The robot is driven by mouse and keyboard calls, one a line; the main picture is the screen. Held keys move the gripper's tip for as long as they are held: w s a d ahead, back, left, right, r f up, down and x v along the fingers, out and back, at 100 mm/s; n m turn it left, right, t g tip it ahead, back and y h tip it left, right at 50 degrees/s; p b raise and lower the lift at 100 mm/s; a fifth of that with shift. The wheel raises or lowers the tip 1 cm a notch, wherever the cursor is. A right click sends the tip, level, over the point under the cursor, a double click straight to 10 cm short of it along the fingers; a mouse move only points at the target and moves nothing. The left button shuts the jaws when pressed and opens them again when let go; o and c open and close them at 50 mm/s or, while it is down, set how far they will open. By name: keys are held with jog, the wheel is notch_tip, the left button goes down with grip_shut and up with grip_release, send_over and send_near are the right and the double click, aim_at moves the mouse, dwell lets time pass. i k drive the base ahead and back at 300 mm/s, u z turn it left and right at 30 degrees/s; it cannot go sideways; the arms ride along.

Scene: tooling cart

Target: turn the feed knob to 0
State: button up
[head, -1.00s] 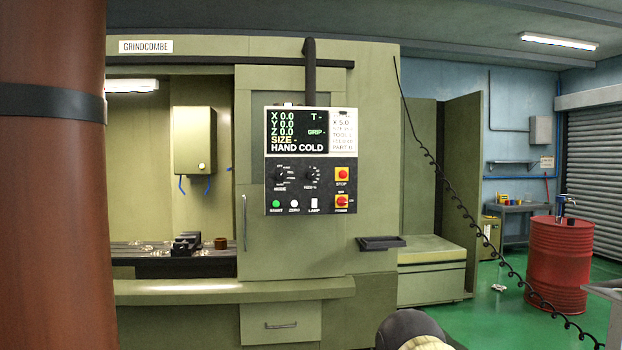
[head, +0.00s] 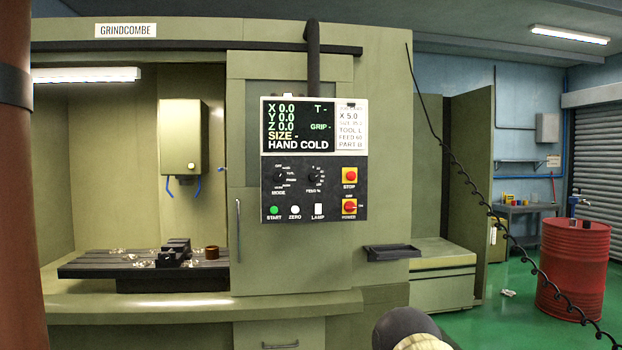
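The feed knob (head: 314,177) is a small black dial labelled FEED % on the dark lower part of the machine's control panel (head: 265,197). Its exact setting is too small to read. The similar mode knob (head: 280,177) sits to its left. The screen (head: 297,126) above reads X, Y, Z 0.0 and HAND COLD. My gripper is not in view; only a dark rounded part of my own arm shows at the bottom, below and right of the panel and apart from it.
Red stop button (head: 349,175) and power switch (head: 350,207) sit right of the feed knob. Start (head: 274,211), zero and lamp buttons lie below. A black tray (head: 391,251) juts out lower right. A coiled cable (head: 505,238) hangs right; a red drum (head: 573,270) stands beyond.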

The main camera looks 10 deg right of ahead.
aim_at(313, 176)
jog(key=i, duration=2.5)
jog(key=z, duration=1.65)
